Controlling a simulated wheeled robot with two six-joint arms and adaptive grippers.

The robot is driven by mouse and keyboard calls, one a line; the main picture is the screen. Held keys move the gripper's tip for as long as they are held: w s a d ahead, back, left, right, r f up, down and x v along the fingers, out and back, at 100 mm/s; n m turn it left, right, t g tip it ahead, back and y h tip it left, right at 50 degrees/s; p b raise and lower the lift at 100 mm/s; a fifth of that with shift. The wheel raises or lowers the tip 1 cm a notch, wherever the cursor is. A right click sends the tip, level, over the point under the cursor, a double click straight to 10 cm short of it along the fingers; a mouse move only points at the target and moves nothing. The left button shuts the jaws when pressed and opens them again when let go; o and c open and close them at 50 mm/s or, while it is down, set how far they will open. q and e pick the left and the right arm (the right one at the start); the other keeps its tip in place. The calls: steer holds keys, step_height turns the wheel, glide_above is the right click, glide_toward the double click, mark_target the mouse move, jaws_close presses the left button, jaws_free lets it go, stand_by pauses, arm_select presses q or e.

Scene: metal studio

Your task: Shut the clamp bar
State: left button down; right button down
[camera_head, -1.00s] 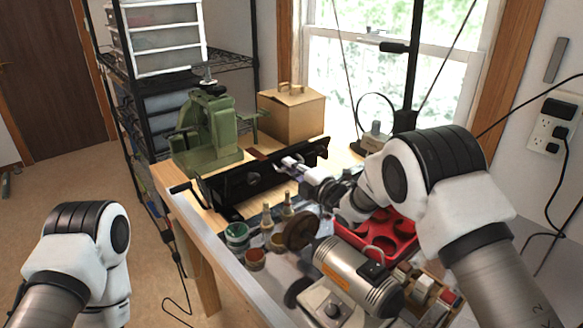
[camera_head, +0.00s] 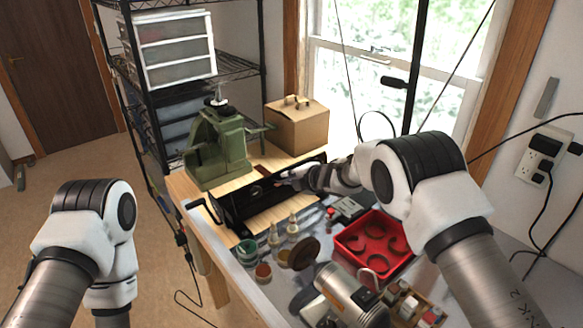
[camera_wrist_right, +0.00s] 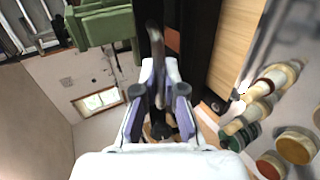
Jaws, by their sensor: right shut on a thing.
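The clamp bar belongs to a long black bench tool (camera_head: 237,204) lying across the wooden bench top, with a bent crank-like handle at its left end. My right gripper (camera_head: 284,180) is low at the right half of this tool. In the right wrist view, the right gripper (camera_wrist_right: 160,95) has its fingers close together around a dark, narrow bar or handle (camera_wrist_right: 156,42). The exact contact is partly hidden by the fingers. How far the clamp bar is tilted cannot be told. My left arm shows at the lower left, but its gripper is out of view.
A green machine (camera_head: 217,150) stands behind the black tool, with a cardboard box (camera_head: 298,126) to its right. A red tray (camera_head: 372,246), small bottles (camera_head: 293,224), jars (camera_head: 246,252) and a grey motor (camera_head: 345,293) crowd the front right of the bench.

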arm_select(q)
steer(key=shift+r, duration=0.25)
arm_select(e)
steer(key=c, duration=1.2)
jaws_free()
steer(key=shift+c, duration=0.2)
steer(key=v, duration=1.2)
steer(key=shift+a, duration=0.1)
